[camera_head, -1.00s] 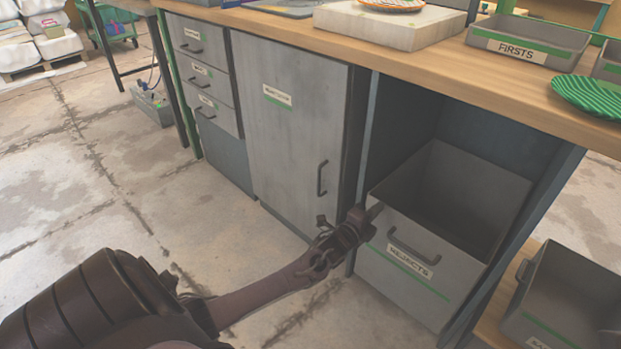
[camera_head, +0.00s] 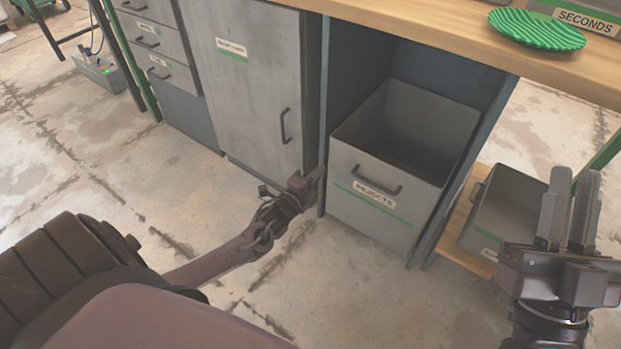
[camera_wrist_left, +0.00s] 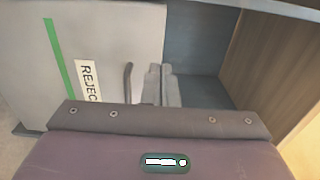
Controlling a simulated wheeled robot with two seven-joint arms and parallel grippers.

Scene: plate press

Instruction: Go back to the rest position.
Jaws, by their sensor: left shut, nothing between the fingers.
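My left gripper (camera_head: 314,180) is shut and empty. It is low, beside the left edge of the grey REJECTS bin's (camera_head: 385,215) front, apart from its handle as far as I can tell. In the left wrist view its fingers (camera_wrist_left: 162,85) are together, near the bin handle (camera_wrist_left: 129,82) and the REJECTS label. My right gripper (camera_head: 569,205) is at the lower right with its fingers pointing up and nothing seen between them. Whether it is slightly open or shut is unclear.
The REJECTS bin stands pulled out of its bay under the wooden bench (camera_head: 440,30). A closed cabinet door (camera_head: 250,90) is to its left. A grey bin (camera_head: 505,205) sits on a low shelf behind my right gripper. A green plate (camera_head: 537,30) lies on the bench.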

